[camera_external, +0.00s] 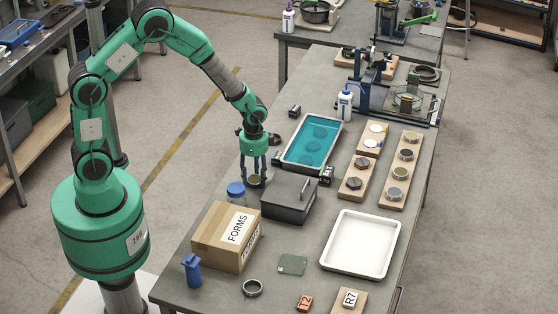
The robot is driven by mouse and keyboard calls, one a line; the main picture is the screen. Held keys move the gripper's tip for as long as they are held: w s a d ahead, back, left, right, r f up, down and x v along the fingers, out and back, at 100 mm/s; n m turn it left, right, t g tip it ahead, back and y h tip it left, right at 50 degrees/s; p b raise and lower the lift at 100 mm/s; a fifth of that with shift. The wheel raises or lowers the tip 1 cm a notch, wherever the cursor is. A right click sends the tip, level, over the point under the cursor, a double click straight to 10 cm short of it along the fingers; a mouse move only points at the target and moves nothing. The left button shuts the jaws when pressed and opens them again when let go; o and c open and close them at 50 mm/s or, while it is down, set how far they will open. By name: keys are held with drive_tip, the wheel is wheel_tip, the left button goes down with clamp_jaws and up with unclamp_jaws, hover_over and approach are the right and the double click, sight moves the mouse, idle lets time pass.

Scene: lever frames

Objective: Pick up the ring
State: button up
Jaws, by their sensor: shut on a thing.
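My gripper (254,178) points straight down over the left edge of the table, behind the blue-lidded jar. Its fingers are shut on a small dark round piece (254,181) with an olive middle. The piece looks ring-like, but it is too small to tell whether it is open through the centre or whether it touches the table.
Close to my gripper are the blue-lidded jar (236,190) and a dark lidded box (288,197). A cardboard box (208,238) stands in front of them. A teal-filled tray (289,155) is behind; a white tray (326,256) is at right. Several discs sit on wooden boards.

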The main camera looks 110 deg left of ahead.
sight(252, 179)
drive_tip(key=shift+r, duration=0.1)
drive_tip(key=shift+r, duration=0.55)
drive_tip(key=shift+s+d+r+p, duration=0.2)
drive_tip(key=shift+r+p, duration=0.1)
drive_tip(key=shift+r, duration=0.35)
drive_tip(key=shift+s+d+r+p, duration=0.15)
drive_tip(key=shift+r+p, duration=0.1)
drive_tip(key=shift+r, duration=0.35)
drive_tip(key=s+d, duration=0.3)
drive_tip(key=s, duration=0.1)
drive_tip(key=s+d+p, duration=0.1)
drive_tip(key=s+d, duration=0.2)
drive_tip(key=s+d+r, duration=0.1)
drive_tip(key=s+d, duration=0.2)
drive_tip(key=s, duration=0.1)
drive_tip(key=shift+s+d+r+p, duration=0.1)
drive_tip(key=shift+s+d+p, duration=0.2)
drive_tip(key=shift+w+d+r, duration=0.2)
drive_tip(key=shift+d+r, duration=0.05)
drive_tip(key=shift+d, duration=0.1)
drive_tip(key=d+r+m+p, duration=0.4)
drive_tip(key=d+r, duration=0.1)
drive_tip(key=d, duration=0.7)
drive_tip(key=d+r+m+p, duration=0.3)
drive_tip(key=d+r+p, duration=0.1)
drive_tip(key=d, duration=0.8)
drive_tip(key=shift+s+d+r+m, duration=0.2)
drive_tip(key=shift+r+m, duration=0.2)
drive_tip(key=shift+r, duration=0.5)
